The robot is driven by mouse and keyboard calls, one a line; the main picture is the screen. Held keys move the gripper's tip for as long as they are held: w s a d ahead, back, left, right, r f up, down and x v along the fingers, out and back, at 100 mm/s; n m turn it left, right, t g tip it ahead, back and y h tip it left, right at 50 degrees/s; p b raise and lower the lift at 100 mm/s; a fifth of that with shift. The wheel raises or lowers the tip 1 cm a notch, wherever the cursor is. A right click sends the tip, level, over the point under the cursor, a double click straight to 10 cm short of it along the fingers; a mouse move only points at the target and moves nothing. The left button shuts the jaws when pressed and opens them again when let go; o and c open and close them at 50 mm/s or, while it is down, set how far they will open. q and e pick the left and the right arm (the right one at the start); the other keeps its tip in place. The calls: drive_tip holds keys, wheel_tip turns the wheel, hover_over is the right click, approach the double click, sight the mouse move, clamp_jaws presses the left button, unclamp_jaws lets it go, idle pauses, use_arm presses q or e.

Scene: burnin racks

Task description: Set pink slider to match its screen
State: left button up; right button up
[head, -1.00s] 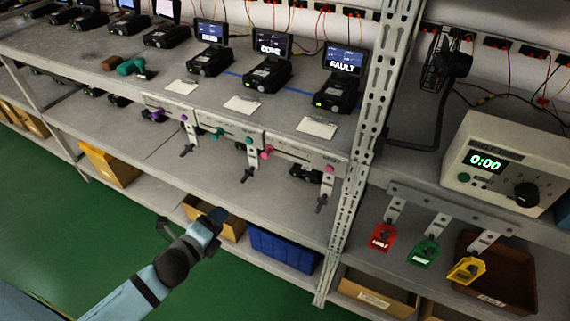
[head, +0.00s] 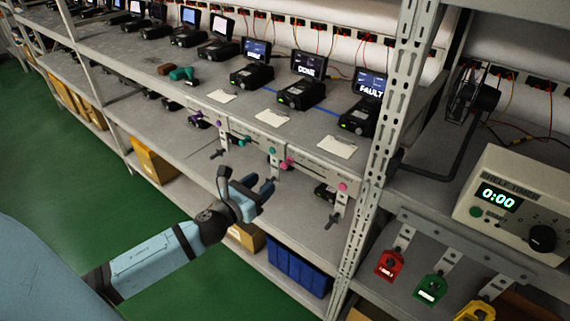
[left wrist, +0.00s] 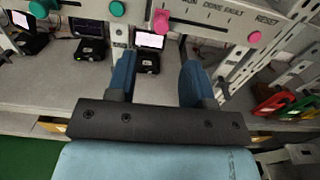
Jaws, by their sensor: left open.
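The pink slider knob (head: 285,163) sits at the left end of its slotted white panel on the shelf's front edge. In the left wrist view the pink knob (left wrist: 160,20) is near the top, left of the printed labels, one reading FAULT. A second pink knob (left wrist: 254,37) is at the panel's right end, by RESET. The rightmost screen (head: 371,84) above the panel reads FAULT. My left gripper (head: 247,184) is open and empty, in front of and below the panel, apart from the knob. Its blue fingers (left wrist: 158,65) are spread below the knob in the left wrist view.
Teal knobs (head: 272,150) and a purple knob (head: 218,124) are on panels to the left. Hooks hang below the panels. A perforated upright post (head: 378,175) stands right of the pink panel. A timer box (head: 515,205) and coloured tags (head: 390,264) are further right.

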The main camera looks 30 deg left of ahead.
sight(283, 167)
use_arm(q)
drive_tip(key=w, duration=0.3)
drive_tip(key=w+p, duration=0.1)
drive_tip(key=w, duration=0.5)
drive_tip(key=shift+d+p, duration=0.3)
drive_tip(key=shift+d, duration=0.1)
drive_tip(key=shift+w, duration=0.4)
